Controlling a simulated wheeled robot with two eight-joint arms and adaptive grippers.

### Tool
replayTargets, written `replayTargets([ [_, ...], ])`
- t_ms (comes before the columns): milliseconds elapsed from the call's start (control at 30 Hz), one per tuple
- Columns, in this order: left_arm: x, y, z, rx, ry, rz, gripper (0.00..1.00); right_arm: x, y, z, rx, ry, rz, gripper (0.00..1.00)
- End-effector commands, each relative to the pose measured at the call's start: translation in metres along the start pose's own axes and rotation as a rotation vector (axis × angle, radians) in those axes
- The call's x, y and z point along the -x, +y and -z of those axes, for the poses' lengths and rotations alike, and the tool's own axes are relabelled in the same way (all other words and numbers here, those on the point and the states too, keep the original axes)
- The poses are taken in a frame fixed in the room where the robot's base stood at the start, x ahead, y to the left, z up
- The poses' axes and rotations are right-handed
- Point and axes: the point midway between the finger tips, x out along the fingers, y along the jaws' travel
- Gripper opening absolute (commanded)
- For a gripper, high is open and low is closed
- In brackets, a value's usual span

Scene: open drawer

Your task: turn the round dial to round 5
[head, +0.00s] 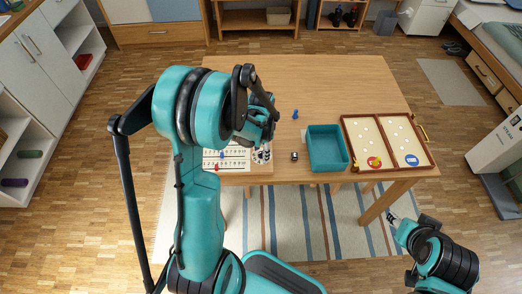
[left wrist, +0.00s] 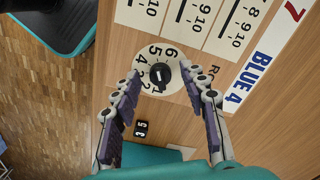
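The round dial (left wrist: 160,74) is a black knob on a white disc with printed numbers, set in the wooden board. Its pointer direction is too small to tell for sure. In the head view the dial (head: 262,155) shows just below my left gripper (head: 265,115). In the left wrist view my left gripper (left wrist: 161,70) is open, with one finger on each side of the dial and a gap visible around the knob. My right gripper (head: 393,219) is low at the right, off the table's front edge, away from the board; its fingers are too small to read.
The score board (head: 235,158) has number strips and small pegs. A small black cube (head: 294,156), a blue figure (head: 295,114), a teal tray (head: 327,148) and a framed game board (head: 388,141) are to its right. The table's far part is clear.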

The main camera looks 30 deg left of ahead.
Motion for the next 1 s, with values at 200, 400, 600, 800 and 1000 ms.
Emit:
replayTargets([
  [200, 0.010, 0.000, 0.000, 0.000, 0.000, 0.000, 0.43, 0.000, 0.000, 0.000, 0.000, 0.000, 0.000, 0.40],
  [400, 0.050, 0.000, 0.000, 0.000, 0.000, 0.000, 0.43, 0.000, 0.000, 0.000, 0.000, 0.000, 0.000, 0.40],
  [600, 0.091, 0.000, 0.000, 0.000, 0.000, 0.000, 0.43, 0.000, 0.000, 0.000, 0.000, 0.000, 0.000, 0.40],
  [800, 0.115, 0.000, 0.000, 0.000, 0.000, 0.000, 0.43, 0.000, 0.000, 0.000, 0.000, 0.000, 0.000, 0.40],
  [1000, 0.120, 0.000, 0.000, 0.000, 0.000, 0.000, 0.43, 0.000, 0.000, 0.000, 0.000, 0.000, 0.000, 0.40],
])
